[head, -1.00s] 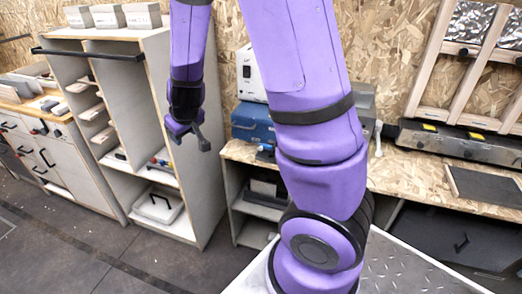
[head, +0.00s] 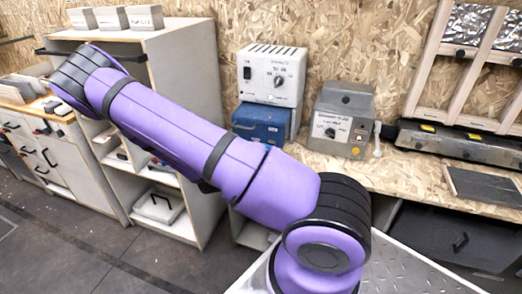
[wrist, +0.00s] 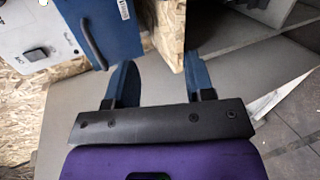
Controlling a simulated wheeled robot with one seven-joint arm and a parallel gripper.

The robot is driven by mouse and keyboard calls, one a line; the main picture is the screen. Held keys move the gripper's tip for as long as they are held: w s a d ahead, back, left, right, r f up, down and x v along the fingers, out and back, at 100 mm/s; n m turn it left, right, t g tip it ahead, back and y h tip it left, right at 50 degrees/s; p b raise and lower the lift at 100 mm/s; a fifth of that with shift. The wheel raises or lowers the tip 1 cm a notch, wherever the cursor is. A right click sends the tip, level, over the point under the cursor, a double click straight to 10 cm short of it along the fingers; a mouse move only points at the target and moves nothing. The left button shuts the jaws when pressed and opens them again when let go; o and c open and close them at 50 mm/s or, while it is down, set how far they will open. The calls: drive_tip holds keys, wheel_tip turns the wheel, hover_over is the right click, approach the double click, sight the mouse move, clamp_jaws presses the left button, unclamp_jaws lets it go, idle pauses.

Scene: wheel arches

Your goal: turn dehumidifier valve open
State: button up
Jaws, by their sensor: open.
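The dehumidifier valve is not clear to me by its label. A grey metal box (head: 342,118) with a dark round knob (head: 330,132) stands on the chipboard bench at the centre right. A white box (head: 272,75) with a knob (head: 279,81) and a dark switch sits on a blue case (head: 262,124) to its left. My gripper (wrist: 160,76) is open in the wrist view, with nothing between its fingers. The blue case (wrist: 107,30) and white box (wrist: 30,40) show beyond it at upper left. My gripper is out of sight in the head view.
A shelf unit (head: 190,60) stands at left with drawers beside it. The bench (head: 385,172) carries a long dark device (head: 450,143) and a dark panel (head: 485,188) at right. Dark floor (head: 60,255) lies open at lower left.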

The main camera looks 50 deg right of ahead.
drive_tip(key=d+n+h, duration=0.1)
drive_tip(key=d, duration=0.3)
drive_tip(key=d+n+t+h, duration=0.1)
drive_tip(key=d+n, duration=0.1)
drive_tip(key=d, duration=0.3)
drive_tip(key=w+d+n+t+h, duration=0.1)
drive_tip(key=d+h, duration=0.1)
drive_tip(key=d, duration=0.3)
drive_tip(key=shift+f, duration=0.35)
drive_tip(key=c, duration=0.7)
